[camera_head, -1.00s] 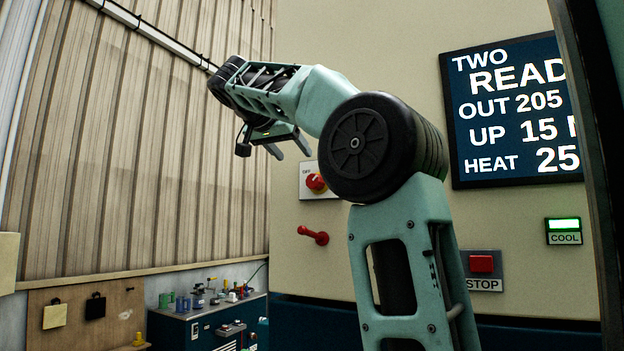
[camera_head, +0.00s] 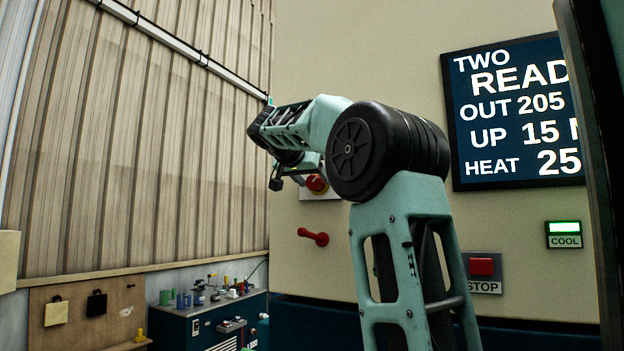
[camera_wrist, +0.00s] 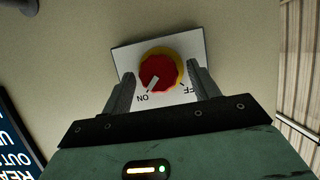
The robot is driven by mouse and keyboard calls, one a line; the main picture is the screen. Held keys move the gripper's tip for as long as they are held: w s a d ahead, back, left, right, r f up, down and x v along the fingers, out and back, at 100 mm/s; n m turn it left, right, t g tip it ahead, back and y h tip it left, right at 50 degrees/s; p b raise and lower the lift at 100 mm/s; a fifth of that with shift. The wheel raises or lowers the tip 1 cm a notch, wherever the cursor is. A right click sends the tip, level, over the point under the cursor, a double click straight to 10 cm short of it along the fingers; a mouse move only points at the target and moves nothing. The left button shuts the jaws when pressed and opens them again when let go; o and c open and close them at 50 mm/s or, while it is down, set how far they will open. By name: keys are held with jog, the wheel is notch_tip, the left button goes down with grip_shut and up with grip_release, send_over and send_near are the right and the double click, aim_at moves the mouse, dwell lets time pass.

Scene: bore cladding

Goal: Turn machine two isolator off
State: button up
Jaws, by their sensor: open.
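The isolator is a red rotary knob (camera_wrist: 158,72) on a yellow ring, set on a white plate (camera_wrist: 128,58) on the cream machine panel. In the wrist view its pale pointer mark is toward the ON label; the OFF label is partly hidden by a finger. My gripper (camera_wrist: 160,88) is open, its two fingers on either side of the knob as seen, not visibly touching it. In the head view the knob (camera_head: 317,184) shows just right of my gripper (camera_head: 300,178), partly covered by my arm.
A red lever handle (camera_head: 314,237) sticks out below the isolator. A red STOP button (camera_head: 482,267) and green-lit COOL indicator (camera_head: 564,228) are farther right. The display (camera_head: 515,115) reads TWO. A bench (camera_head: 210,315) with small items stands lower left.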

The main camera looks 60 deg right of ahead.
jog(key=c, duration=1)
jog(key=shift+o, duration=0.2)
jog(key=shift+w, duration=0.1)
jog(key=n+g, duration=0.1)
jog(key=n+g+p, duration=0.1)
jog(key=shift+w+a+n, duration=0.1)
jog(key=shift+w+n, duration=0.1)
jog(key=shift+n, duration=0.2)
jog(key=n+g+h, duration=0.1)
jog(key=n+g, duration=0.1)
jog(key=n, duration=0.1)
jog(key=shift+w+f+p, duration=0.1)
jog(key=shift+w+p, duration=0.05)
jog(key=shift+p, duration=0.15)
jog(key=n, duration=0.1)
jog(key=n+g, duration=0.1)
jog(key=n+h, duration=0.1)
jog(key=shift+w+f+n+g+b, duration=0.1)
jog(key=shift+f+n+g+b, duration=0.15)
jog(key=shift+n+g+b, duration=0.05)
jog(key=n+h, duration=0.1)
jog(key=n, duration=0.1)
jog(key=n+b, duration=0.1)
jog(key=n, duration=0.1)
jog(key=shift+f+g+h, duration=0.15)
jog(key=shift+g+h, duration=0.25)
jog(key=o, duration=1)
jog(key=shift+c, duration=0.2)
